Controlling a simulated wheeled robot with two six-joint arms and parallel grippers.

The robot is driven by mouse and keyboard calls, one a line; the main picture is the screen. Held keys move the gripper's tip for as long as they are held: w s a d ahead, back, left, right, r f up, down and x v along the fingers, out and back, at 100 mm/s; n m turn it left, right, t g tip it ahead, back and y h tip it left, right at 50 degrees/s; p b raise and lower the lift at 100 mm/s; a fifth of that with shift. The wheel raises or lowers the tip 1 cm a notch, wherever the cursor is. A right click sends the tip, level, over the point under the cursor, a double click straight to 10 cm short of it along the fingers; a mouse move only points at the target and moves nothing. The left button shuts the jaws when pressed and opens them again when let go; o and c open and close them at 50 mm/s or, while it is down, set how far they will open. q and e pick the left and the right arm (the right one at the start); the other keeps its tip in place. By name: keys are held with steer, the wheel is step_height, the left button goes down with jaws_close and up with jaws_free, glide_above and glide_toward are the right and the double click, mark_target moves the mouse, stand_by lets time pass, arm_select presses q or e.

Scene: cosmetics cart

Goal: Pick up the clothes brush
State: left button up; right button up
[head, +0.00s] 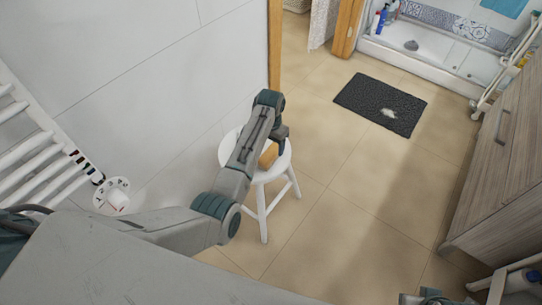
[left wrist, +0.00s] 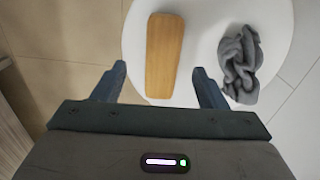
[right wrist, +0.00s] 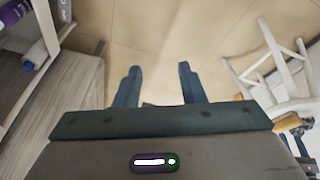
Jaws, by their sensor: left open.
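The clothes brush, a long tan wooden block with rounded ends, lies on the round seat of a white stool (head: 283,161). In the left wrist view the brush (left wrist: 165,50) lies lengthwise, its near end between my open left fingers (left wrist: 158,80). The fingers are apart from it and hold nothing. In the head view my left gripper (head: 280,138) hangs over the seat and partly hides the brush (head: 268,156). My right gripper (right wrist: 159,72) is open and empty above the floor, away from the stool.
A crumpled grey cloth (left wrist: 240,62) lies on the seat to the right of the brush. A white towel rack (head: 40,150) stands at left and a wooden cabinet (head: 510,150) at right. A dark mat (head: 375,101) lies on the floor, with clear tiles between.

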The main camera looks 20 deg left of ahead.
mark_target(271, 151)
arm_select(q)
steer(key=f, duration=0.3)
steer(key=f+b, duration=0.1)
steer(key=f, duration=0.1)
steer(key=shift+w+f, duration=0.35)
steer(key=shift+w, duration=0.05)
steer(key=shift+c, duration=0.3)
steer(key=c, duration=1.1)
